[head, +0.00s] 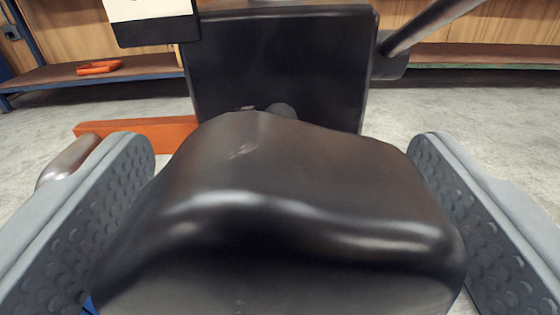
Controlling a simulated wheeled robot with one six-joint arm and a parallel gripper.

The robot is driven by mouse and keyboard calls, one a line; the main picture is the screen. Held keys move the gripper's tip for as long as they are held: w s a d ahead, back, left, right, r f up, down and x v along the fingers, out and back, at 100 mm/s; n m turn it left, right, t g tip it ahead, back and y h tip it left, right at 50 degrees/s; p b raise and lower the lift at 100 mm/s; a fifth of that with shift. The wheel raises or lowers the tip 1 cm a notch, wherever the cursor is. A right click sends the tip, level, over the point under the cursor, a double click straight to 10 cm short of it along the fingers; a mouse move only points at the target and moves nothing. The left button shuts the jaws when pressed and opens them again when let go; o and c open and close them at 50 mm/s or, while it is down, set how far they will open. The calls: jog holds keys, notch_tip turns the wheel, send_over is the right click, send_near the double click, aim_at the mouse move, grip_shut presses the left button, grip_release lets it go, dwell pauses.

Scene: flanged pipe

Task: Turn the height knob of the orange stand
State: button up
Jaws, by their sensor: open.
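A large black knob (285,210) with a rounded, lobed shape fills the middle of the head view. My gripper (280,150) is open, with one grey, dimpled finger pad on each side of the knob. The knob lies between the fingers. Its lower left edge overlaps the left pad in the picture, and its right edge is close to the right pad; I cannot tell whether either touches. An orange bar (150,130) of the stand shows behind the knob on the left. The knob hides most of what is directly behind it.
A black block (285,65) stands right behind the knob, with a white and black box (150,20) at its upper left and a dark rod (425,25) at upper right. Wooden shelves (470,52) line the back. An orange object (98,67) lies on the left shelf.

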jog(key=shift+c, duration=0.4)
jog(key=c, duration=0.9)
jog(key=shift+m, duration=0.4)
jog(key=m, duration=0.3)
jog(key=shift+d+m, duration=0.1)
jog(key=shift+m, duration=1.9)
jog(key=shift+f, duration=0.1)
